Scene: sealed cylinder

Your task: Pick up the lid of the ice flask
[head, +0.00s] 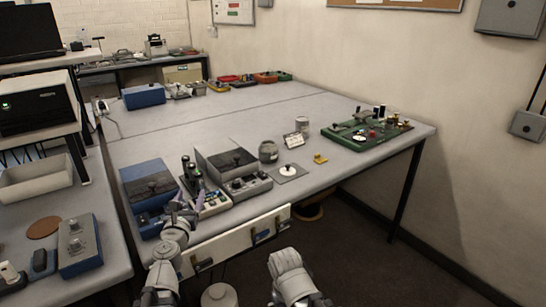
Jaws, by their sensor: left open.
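A dark grey jar (268,151), which may be the ice flask, stands on the table. In front of it a small white disc with a dark upright knob (290,168) sits on a flat grey plate (281,178); it looks like a lid, but I cannot tell for sure. My left gripper (186,207) is open over the front table edge, close to a small device with black knobs, well left of the jar and disc. My right arm shows at the bottom centre; its gripper cannot be made out.
Left of the jar are a grey box device (248,186) and a blue device (148,184). Behind are a small white sign (293,139) and a can (301,125). A yellow piece (320,159) and green board (362,135) lie right.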

